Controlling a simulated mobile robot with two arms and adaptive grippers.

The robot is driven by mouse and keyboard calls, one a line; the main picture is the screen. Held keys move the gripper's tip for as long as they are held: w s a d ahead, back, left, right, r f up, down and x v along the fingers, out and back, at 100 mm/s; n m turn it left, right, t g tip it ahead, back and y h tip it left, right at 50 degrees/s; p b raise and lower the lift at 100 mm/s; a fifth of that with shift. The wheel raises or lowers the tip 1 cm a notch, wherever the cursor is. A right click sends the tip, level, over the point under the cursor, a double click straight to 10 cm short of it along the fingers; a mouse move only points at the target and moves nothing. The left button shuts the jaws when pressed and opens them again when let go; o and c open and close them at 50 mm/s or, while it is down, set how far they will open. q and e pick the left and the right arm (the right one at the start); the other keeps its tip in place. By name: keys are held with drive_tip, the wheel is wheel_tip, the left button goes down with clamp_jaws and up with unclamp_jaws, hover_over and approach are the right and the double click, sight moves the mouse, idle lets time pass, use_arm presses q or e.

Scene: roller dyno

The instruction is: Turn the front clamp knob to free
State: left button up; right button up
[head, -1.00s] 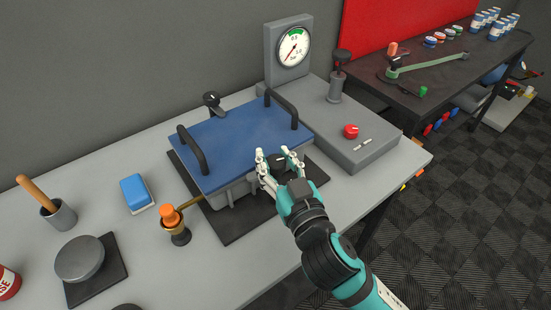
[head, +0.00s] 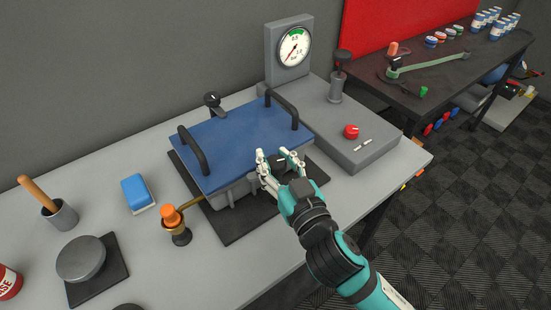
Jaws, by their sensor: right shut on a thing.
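The front clamp knob (head: 278,162) is a small black knob at the front edge of the blue-lidded box (head: 232,138). My right gripper (head: 278,164) reaches in from the lower right and is shut on this knob, with a finger on either side. The fingers and wrist hide part of the knob, so its pointer is hard to read. A similar black knob (head: 213,100) sits at the back edge of the box. My left gripper is not in view.
A gauge (head: 294,46) stands behind a grey console with a red knob (head: 351,131) and a black-topped lever post (head: 342,66). An orange-capped valve (head: 173,222), a blue sponge (head: 137,192) and a grey round weight (head: 80,259) stand to the left. Bare table lies in front.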

drive_tip(key=shift+f, duration=0.25)
drive_tip(key=o, duration=1.2)
drive_tip(key=shift+s+r, duration=0.1)
drive_tip(key=shift+s, duration=0.1)
drive_tip(key=shift+v, duration=2.05)
drive_tip(key=p, duration=0.4)
approach(279, 171)
drive_tip(key=shift+a+v, duration=0.4)
drive_tip(key=shift+v, duration=3.8)
drive_tip(key=shift+a+r, duration=0.1)
